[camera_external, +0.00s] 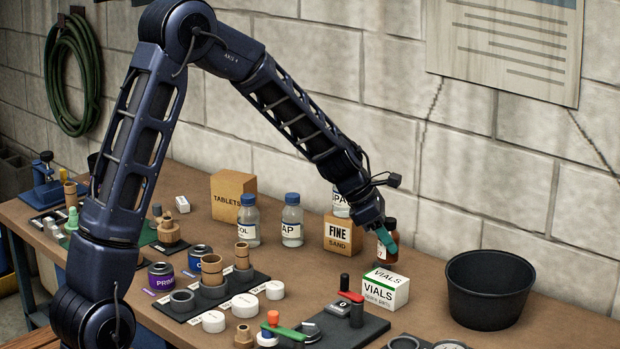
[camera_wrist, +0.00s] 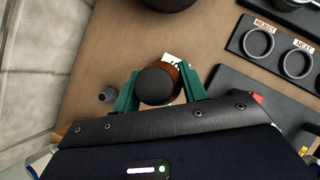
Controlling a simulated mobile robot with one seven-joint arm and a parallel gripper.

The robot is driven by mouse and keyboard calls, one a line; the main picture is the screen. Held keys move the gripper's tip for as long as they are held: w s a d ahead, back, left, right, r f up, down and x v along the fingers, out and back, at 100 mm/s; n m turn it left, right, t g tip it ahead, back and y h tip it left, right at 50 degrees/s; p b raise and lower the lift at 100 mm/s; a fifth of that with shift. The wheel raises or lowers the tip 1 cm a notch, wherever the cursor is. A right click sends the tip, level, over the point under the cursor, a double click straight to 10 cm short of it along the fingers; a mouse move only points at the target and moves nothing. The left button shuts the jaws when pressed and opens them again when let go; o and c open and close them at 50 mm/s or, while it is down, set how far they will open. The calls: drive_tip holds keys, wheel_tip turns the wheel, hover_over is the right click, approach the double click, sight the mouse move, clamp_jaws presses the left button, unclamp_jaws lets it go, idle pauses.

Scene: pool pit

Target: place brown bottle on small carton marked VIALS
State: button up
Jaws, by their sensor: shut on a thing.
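The brown bottle (camera_external: 390,239) with a dark cap is upright in my gripper (camera_external: 383,238), just behind and above the small VIALS carton in the external view. In the wrist view its dark cap (camera_wrist: 156,86) sits between the two green fingers of my gripper (camera_wrist: 157,90), which are shut on it. The white and green VIALS carton (camera_external: 386,291) stands on the table. Only a white piece (camera_wrist: 177,59) of what seems to be the carton shows past the bottle in the wrist view. I cannot tell whether the bottle touches the carton.
A black bucket (camera_external: 488,290) stands right of the carton. A FINE SAND box (camera_external: 344,235), white bottles (camera_external: 292,221) and a TABLETS box (camera_external: 233,196) stand behind to the left. A black tool plate (camera_external: 340,328) lies in front. Bare table shows between carton and bucket.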

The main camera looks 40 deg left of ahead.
sight(390, 255)
drive_tip(key=shift+f, duration=2)
drive_tip(key=o, duration=1)
drive_tip(key=shift+f, duration=0.1)
drive_tip(key=s+a+r+m+y, duration=0.1)
drive_tip(key=s+a+r+m, duration=0.25)
drive_tip(key=s+r, duration=0.45)
drive_tip(key=s+a+r+m, duration=0.35)
drive_tip(key=s+r, duration=0.25)
drive_tip(key=r, duration=0.4)
drive_tip(key=s+a+r+m+y, duration=0.1)
drive_tip(key=s+a+r+m, duration=0.1)
drive_tip(key=s+m, duration=0.4)
drive_tip(key=s+a+r+m+y, duration=0.2)
drive_tip(key=s+m, duration=0.4)
drive_tip(key=s, duration=0.8)
drive_tip(key=s+a+r+m+y, duration=0.1)
drive_tip(key=s+a+m, duration=0.3)
drive_tip(key=s, duration=0.6)
drive_tip(key=shift+s+r+m+t, duration=0.2)
drive_tip(key=shift+r+m+t, duration=0.25)
drive_tip(key=shift+m, duration=0.65)
